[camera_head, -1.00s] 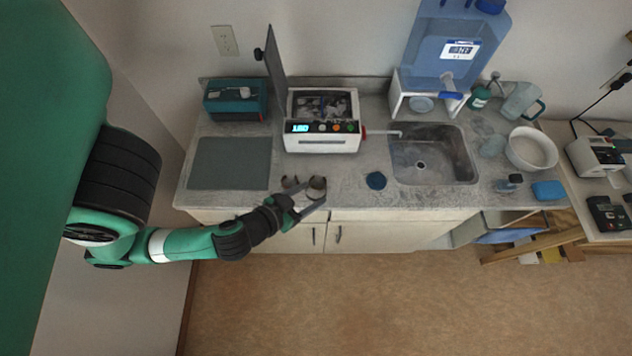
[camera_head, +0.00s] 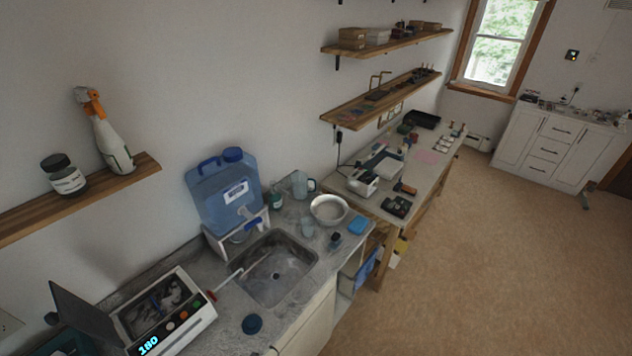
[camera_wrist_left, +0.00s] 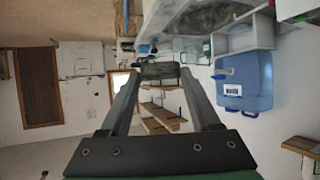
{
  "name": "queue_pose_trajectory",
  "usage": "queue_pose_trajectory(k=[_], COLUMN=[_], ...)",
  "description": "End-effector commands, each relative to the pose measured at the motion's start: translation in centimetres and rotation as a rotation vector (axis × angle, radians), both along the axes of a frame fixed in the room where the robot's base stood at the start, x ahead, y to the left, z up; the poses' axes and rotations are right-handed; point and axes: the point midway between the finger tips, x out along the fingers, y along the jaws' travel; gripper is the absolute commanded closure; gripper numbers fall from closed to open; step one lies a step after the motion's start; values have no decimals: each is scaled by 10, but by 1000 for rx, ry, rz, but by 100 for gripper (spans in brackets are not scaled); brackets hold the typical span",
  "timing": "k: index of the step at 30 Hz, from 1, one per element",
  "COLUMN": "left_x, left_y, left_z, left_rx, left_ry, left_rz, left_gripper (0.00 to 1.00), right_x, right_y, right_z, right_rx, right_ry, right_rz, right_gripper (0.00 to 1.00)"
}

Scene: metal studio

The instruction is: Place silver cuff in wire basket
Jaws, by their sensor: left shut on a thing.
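My left gripper (camera_wrist_left: 159,78) shows only in the left wrist view, with its two fingers closed on a short, dull grey metal band, the silver cuff (camera_wrist_left: 158,71). The cuff lies crosswise between the fingertips, clear of any surface that I can see. In the head view a white cleaner (camera_head: 190,329) with an open lid and a lit display stands on the counter at lower left. Shiny and dark metal shows inside its tank (camera_head: 160,301); I cannot make out a wire basket for sure. My right gripper is not in view.
Right of the cleaner are a sink (camera_head: 274,268), a blue water jug (camera_head: 224,190) on a white stand, a white bowl (camera_head: 328,209) and a dark blue round object (camera_head: 252,324). The cleaner's raised lid (camera_head: 86,314) stands at its left. Wall shelves hang above.

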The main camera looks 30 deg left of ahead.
Motion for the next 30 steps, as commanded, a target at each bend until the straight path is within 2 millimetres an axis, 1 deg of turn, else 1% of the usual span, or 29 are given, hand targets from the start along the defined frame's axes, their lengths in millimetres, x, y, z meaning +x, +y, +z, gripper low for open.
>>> queue_pose_trajectory(k=[1,3,6,8,15,30], left_x=[6,9,10,11,12,12], left_y=[-8,-19,-27,-29,-30,-31], left_z=[-1,-7,-7,-5,-3,-3], left_rx=[-2,-2,-1,-1,2,2], left_ry=[-1,0,-1,-2,0,1], left_rz=[-51,-123,-191,-217,-256,-255], left_gripper=[91,91,91,91,91,91], right_x=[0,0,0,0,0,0], right_y=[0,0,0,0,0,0], right_z=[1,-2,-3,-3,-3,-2], right_rx=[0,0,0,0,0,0], right_ry=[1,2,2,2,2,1], right_rz=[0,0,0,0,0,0], right_gripper=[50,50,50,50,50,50])
